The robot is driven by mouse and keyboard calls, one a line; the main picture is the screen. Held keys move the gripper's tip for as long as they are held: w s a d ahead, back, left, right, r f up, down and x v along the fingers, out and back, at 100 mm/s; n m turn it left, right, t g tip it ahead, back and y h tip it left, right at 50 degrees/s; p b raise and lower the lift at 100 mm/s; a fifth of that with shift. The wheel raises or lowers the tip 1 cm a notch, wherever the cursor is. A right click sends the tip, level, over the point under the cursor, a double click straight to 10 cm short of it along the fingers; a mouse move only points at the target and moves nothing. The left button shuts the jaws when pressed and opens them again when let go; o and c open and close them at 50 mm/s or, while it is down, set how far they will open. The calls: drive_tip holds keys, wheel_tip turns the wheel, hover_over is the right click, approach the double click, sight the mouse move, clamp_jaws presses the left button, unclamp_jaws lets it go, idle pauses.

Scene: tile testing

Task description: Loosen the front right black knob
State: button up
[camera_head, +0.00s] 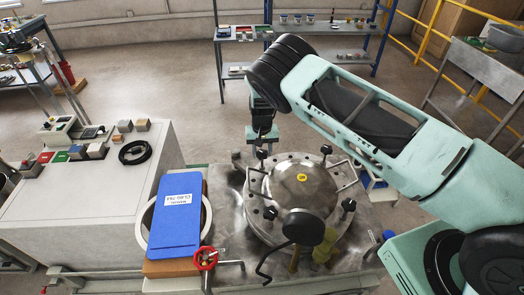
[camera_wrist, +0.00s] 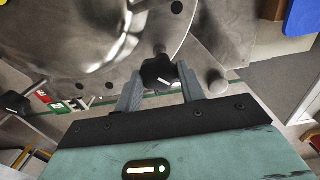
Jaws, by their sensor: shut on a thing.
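My gripper (camera_head: 262,140) reaches down at the lid's far left edge in the head view. In the wrist view its two grey fingers (camera_wrist: 158,78) stand either side of a black lobed knob (camera_wrist: 158,70) and are shut on it. In the head view this far-left knob (camera_head: 262,154) is partly hidden by the gripper. Other knobs show at the far right (camera_head: 326,150), near right (camera_head: 349,205) and near left (camera_head: 270,212).
A blue board (camera_head: 175,215) lies left of the lid, beside a white cabinet (camera_head: 75,195). A large black disc on a stem (camera_head: 303,226) stands at the lid's near edge. A red handwheel (camera_head: 206,258) is at the front. Shelving stands behind.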

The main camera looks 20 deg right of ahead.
drive_tip(key=shift+f+n+b, duration=0.1)
drive_tip(key=shift+n+b, duration=0.2)
drive_tip(key=shift+b, duration=0.1)
drive_tip(key=n+b, duration=0.3)
drive_tip(key=b, duration=0.1)
drive_tip(key=shift+f+n+b, duration=0.15)
drive_tip(key=shift+n+b, duration=0.2)
drive_tip(key=shift+n, duration=0.05)
drive_tip(key=n+b, duration=0.4)
drive_tip(key=shift+n, duration=0.3)
drive_tip(key=n+b, duration=0.3)
drive_tip(key=n, duration=0.1)
drive_tip(key=shift+r+n+b, duration=0.15)
drive_tip(key=shift+n+b, duration=0.25)
drive_tip(key=shift+n, duration=0.8)
drive_tip(key=shift+r+n+b, duration=0.1)
drive_tip(key=shift+n+b, duration=0.3)
drive_tip(key=shift+n, duration=0.8)
drive_tip(key=o, duration=1)
wheel_tip(320, 180, up, 18)
drive_tip(key=b, duration=0.3)
drive_tip(key=shift+f, duration=0.25)
